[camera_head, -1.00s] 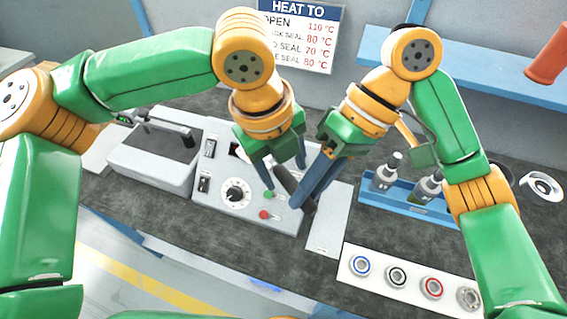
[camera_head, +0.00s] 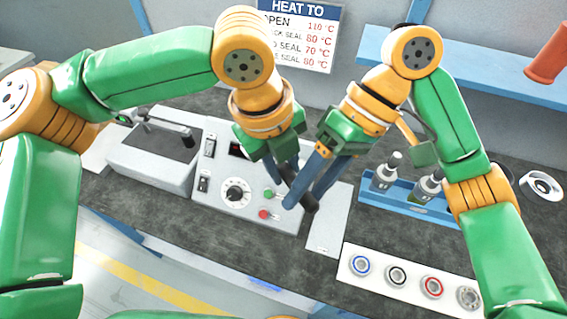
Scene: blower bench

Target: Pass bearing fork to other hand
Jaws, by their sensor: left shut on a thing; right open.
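The bearing fork shows only as a dark piece (camera_head: 309,204) below the fingertips; the rest of it is hidden by the fingers. My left gripper (camera_head: 287,180) comes down from the upper left, and its fingers are shut on the fork. My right gripper (camera_head: 306,190) is close beside it on the right. Its blue fingers are parted around the fork, and I cannot tell whether they touch it. Both grippers are above the right part of the grey control box (camera_head: 210,211).
The control box has a dial and buttons. Right of it are a blue tray (camera_head: 408,208) with bottles and a white strip (camera_head: 378,285) with several rings. A white ring part (camera_head: 541,186) lies far right. A scale-like device (camera_head: 150,160) stands left.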

